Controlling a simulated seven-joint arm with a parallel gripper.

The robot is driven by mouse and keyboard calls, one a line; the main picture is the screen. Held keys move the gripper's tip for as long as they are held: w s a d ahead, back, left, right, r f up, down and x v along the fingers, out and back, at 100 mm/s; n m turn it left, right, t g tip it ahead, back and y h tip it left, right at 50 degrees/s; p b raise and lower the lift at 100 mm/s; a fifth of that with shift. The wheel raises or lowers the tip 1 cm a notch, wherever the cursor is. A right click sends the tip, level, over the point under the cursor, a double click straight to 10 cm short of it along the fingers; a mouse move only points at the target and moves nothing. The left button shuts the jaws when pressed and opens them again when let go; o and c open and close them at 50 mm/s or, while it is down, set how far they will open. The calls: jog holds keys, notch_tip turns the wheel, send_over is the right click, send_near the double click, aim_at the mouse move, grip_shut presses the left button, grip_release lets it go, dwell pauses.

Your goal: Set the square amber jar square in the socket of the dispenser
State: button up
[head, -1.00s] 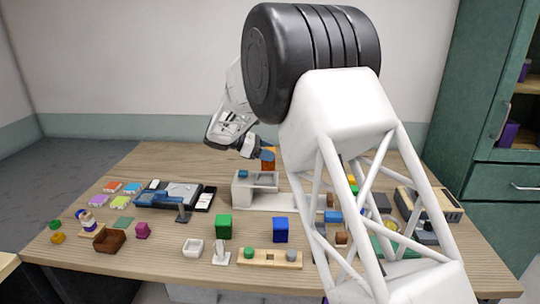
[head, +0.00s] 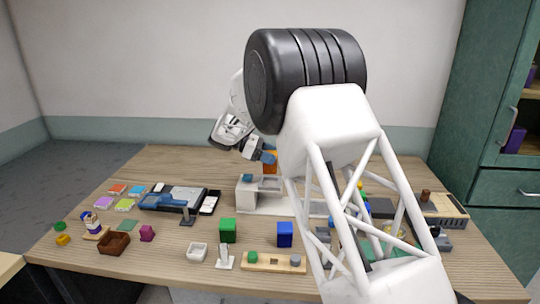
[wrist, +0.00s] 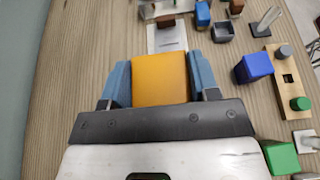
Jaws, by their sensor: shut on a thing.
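The square amber jar (head: 270,165) is between my gripper's fingers (head: 269,157), at the back right of the dispenser's top in the head view. In the wrist view the jar (wrist: 160,80) fills the gap between the two blue fingers of my gripper (wrist: 160,82), which press on its sides. The pale dispenser (head: 246,196) has a teal part on top and a light base plate running right. Part of a pale plate (wrist: 168,42), likely this base, shows beyond the jar in the wrist view. The socket is hidden, and I cannot tell whether the jar touches the dispenser.
A green block (head: 228,230) and a blue block (head: 285,234) stand in front of the dispenser. A wooden holder (head: 272,262) with round pegs lies nearer the front edge. Left are a dark device (head: 185,198) and coloured tiles. My arm hides much of the table's right.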

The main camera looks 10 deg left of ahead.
aim_at(270, 167)
jog(key=shift+f, duration=0.1)
jog(key=shift+f, duration=2.55)
jog(key=o, duration=1.1)
jog(key=shift+f, duration=0.1)
jog(key=shift+a, duration=0.1)
jog(key=shift+v, duration=3.85)
